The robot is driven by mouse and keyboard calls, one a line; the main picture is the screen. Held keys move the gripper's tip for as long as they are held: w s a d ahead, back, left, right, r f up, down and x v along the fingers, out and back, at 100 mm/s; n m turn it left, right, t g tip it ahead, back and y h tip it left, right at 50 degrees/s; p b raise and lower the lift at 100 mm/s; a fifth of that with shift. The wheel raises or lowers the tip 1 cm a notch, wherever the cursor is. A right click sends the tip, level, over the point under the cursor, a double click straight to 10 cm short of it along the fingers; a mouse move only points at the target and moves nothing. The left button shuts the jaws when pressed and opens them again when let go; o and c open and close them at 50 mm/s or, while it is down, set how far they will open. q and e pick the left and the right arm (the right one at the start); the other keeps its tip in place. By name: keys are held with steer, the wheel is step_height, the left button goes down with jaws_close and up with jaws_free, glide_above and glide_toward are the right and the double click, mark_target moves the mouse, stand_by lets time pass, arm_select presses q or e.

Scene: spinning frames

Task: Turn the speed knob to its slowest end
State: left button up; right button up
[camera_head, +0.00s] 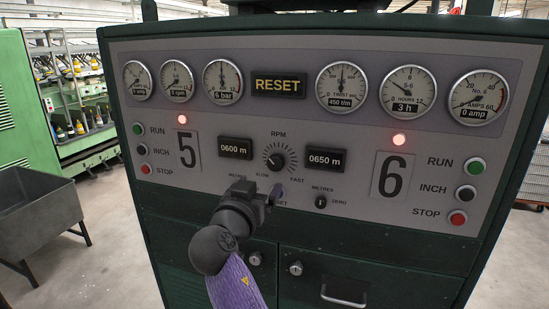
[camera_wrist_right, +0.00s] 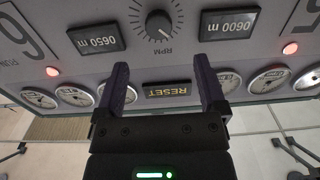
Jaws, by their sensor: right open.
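The speed knob (camera_head: 276,160) is a round black dial on the grey panel, under the RPM label and between the 0600 m and 0650 m displays. SLOW is printed at its lower left and FAST at its lower right. My right gripper (camera_head: 262,192) is in front of the panel, just below the knob in the head view. In the right wrist view the gripper (camera_wrist_right: 161,66) has its fingers wide apart with nothing between them. The knob (camera_wrist_right: 158,24) lies beyond the fingertips, apart from them. My left gripper is not in view.
A smaller METRES/ZERO knob (camera_head: 321,202) sits at the lower right. RUN, INCH and STOP buttons flank the panel, including the red right STOP button (camera_head: 457,218). Gauges line the top around the RESET display (camera_head: 278,85). A drawer handle (camera_head: 344,297) projects below. A grey bin (camera_head: 40,215) stands left.

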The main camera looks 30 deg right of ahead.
mark_target(274, 165)
steer(key=p+x, duration=0.1)
steer(key=x, duration=0.5)
steer(key=p+x, duration=0.1)
steer(key=x, duration=0.2)
steer(key=shift+d+r+p, duration=0.15)
steer(key=shift+r+p, duration=0.15)
steer(key=shift+w+d+f, duration=0.1)
steer(key=shift+w+d, duration=0.1)
steer(key=shift+d, duration=0.05)
jaws_close()
